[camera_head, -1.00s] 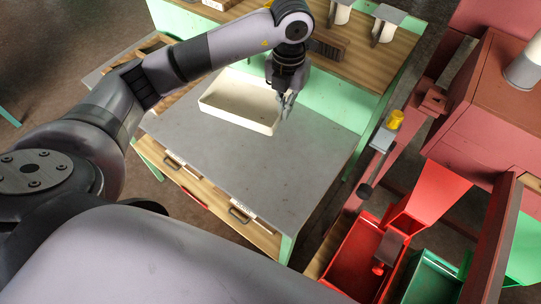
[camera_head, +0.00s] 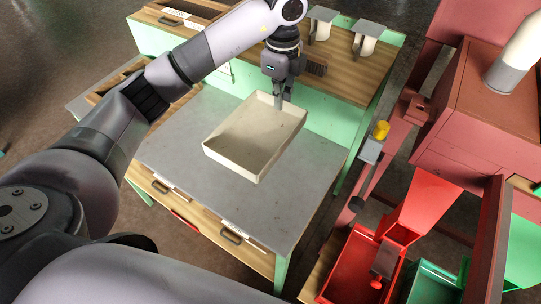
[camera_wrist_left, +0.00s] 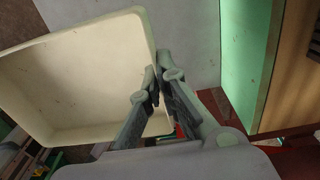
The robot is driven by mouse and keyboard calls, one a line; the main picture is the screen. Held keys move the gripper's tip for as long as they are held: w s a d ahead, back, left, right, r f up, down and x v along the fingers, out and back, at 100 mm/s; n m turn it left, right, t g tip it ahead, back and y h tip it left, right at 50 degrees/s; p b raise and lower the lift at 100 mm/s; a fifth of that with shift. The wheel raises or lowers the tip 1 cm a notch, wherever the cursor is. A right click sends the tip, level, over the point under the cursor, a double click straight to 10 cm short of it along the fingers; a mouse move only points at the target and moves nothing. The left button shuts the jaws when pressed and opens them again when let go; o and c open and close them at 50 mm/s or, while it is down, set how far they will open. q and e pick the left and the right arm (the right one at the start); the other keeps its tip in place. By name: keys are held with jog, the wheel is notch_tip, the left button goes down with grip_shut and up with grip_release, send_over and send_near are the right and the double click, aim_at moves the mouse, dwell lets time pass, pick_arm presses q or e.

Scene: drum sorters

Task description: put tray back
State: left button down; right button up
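The cream tray (camera_head: 250,140) is a shallow, empty, open box. In the head view it is tilted, with its open side turned toward the camera, over the grey tabletop (camera_head: 185,155), and it appears raised off it. My left gripper (camera_head: 279,101) is at the tray's far rim, with its fingers pinching the wall. In the left wrist view the fingers (camera_wrist_left: 150,82) straddle the edge of the tray (camera_wrist_left: 90,75), which fills the left of the picture. My right gripper is not in view.
A green-and-wood shelf (camera_head: 350,75) with two white-and-grey fixtures stands behind the tabletop. Red machinery (camera_head: 465,105) with a yellow knob (camera_head: 381,130) is on the right. A red bin (camera_head: 352,265) and a green bin (camera_head: 432,285) are at lower right. The front tabletop is clear.

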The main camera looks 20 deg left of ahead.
pick_arm(q)
notch_tip(320, 180, down, 13)
jog(key=shift+r+p, duration=0.2)
jog(key=shift+p, duration=0.45)
notch_tip(320, 180, down, 4)
jog(key=shift+f+p, duration=0.1)
jog(key=shift+p, duration=0.25)
jog(key=shift+f, duration=0.1)
jog(key=shift+f, duration=0.2)
jog(key=c, duration=1.8)
grip_release()
